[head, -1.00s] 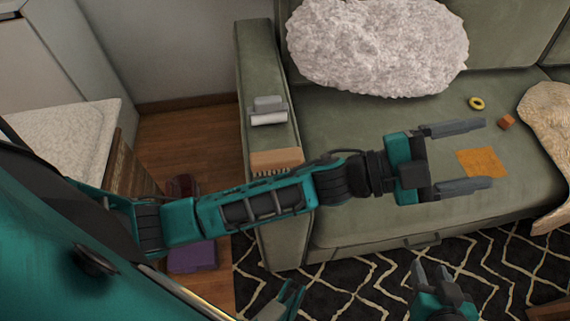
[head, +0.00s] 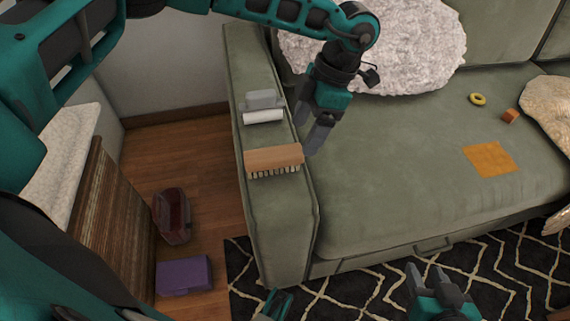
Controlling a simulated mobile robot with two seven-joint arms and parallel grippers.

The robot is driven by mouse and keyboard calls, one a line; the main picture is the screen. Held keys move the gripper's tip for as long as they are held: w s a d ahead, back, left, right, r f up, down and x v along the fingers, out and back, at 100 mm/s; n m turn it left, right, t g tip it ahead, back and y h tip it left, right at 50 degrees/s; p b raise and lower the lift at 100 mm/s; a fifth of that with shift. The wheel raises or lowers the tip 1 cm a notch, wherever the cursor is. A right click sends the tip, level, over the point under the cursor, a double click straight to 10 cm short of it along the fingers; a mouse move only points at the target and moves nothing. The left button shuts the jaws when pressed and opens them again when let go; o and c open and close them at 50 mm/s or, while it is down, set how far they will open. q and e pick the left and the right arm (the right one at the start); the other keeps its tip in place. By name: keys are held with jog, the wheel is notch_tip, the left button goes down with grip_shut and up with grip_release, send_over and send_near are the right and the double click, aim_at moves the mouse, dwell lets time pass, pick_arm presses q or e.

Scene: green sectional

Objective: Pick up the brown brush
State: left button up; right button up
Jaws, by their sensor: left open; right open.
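The brown brush (head: 273,158) lies on the left armrest of the green sofa, its pale bristles showing along the near side. My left gripper (head: 309,133) is open and points down just right of the brush's right end. No part of the brush is visibly between its fingers, and I cannot tell whether a finger touches it. My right gripper (head: 427,274) is open and empty, low in the picture over the patterned rug.
A grey and white roller-like object (head: 263,108) lies behind the brush on the armrest (head: 276,217). The seat holds a yellow ring (head: 478,99), an orange cube (head: 510,115) and an orange cloth (head: 490,159). A fluffy white pillow (head: 420,50) leans behind my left arm. A purple box (head: 184,275) is on the floor.

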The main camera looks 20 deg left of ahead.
aim_at(276, 152)
pick_arm(q)
jog(key=a, duration=0.1)
jog(key=w+a, duration=0.1)
jog(key=a+y, duration=0.1)
jog(key=shift+w+r, duration=0.15)
jog(key=shift+r, duration=0.15)
jog(key=b+x, duration=0.1)
jog(key=x, duration=0.5)
jog(key=shift+w, duration=0.1)
jog(key=b+x, duration=0.1)
jog(key=x, duration=0.4)
jog(key=shift+w+f+b, duration=0.1)
jog(key=shift+f+b, duration=0.25)
jog(key=shift+a+f, duration=0.1)
jog(key=shift+f, duration=0.1)
jog(key=shift+t, duration=0.3)
jog(key=shift+f, duration=0.3)
jog(key=shift+c, duration=0.4)
